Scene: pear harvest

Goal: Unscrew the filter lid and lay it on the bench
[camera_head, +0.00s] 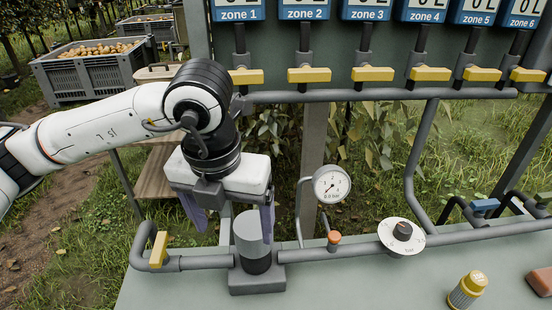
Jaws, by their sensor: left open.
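I cannot tell whether a finger touches the lid. My right gripper is not in view.
A pressure gauge (332,184) and a white dial (402,236) stand right of the filter. A yellow-capped bottle (467,290) and a reddish block (541,281) are at the bench's right. Yellow valve handles (309,75) line the panel above. A yellow lever (159,249) is left.

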